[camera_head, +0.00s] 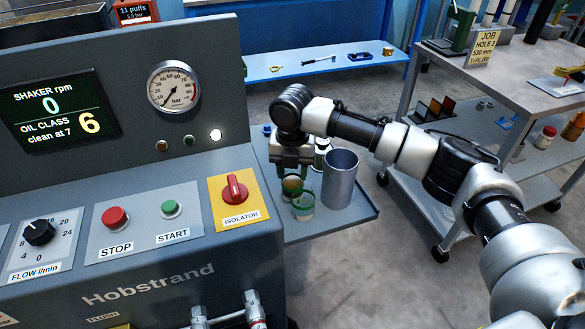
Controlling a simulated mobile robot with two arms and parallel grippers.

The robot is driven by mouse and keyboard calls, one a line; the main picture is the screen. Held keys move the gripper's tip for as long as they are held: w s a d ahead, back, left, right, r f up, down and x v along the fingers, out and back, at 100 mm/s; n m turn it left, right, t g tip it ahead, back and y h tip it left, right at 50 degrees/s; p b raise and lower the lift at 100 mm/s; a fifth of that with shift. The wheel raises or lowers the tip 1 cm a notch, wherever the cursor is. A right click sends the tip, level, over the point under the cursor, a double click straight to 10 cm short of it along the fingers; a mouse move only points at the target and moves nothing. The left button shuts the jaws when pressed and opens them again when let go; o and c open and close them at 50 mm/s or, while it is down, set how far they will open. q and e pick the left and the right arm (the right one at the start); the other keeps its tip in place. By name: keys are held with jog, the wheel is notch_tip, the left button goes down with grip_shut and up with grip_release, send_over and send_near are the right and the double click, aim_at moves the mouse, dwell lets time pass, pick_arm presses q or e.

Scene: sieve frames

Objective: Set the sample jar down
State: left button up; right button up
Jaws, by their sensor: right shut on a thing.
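My right gripper (292,174) points down over the grey side shelf (349,214) beside the machine. It is shut on a small jar with amber contents (292,186), which I take to be the sample jar. Its fingers cover the jar's upper part. A green-rimmed round piece (303,206) shows just below and in front of the jar. I cannot tell whether the two touch, or whether the jar's base meets the shelf. My left gripper is out of view.
A tall grey metal cylinder (340,178) stands close to the right of the gripper. A small pale container (322,150) is behind it. The machine panel (150,215) borders the shelf on the left. A loaded trolley (500,75) stands at the right.

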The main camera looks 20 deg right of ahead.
jog(key=o, duration=1)
jog(key=shift+f, duration=0.1)
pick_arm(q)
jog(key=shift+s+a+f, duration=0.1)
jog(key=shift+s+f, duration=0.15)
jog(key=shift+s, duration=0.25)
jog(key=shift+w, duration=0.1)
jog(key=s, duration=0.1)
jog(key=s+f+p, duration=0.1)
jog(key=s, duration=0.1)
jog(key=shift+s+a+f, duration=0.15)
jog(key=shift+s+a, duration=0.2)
pick_arm(e)
notch_tip(320, 180, up, 12)
jog(key=shift+r, duration=0.15)
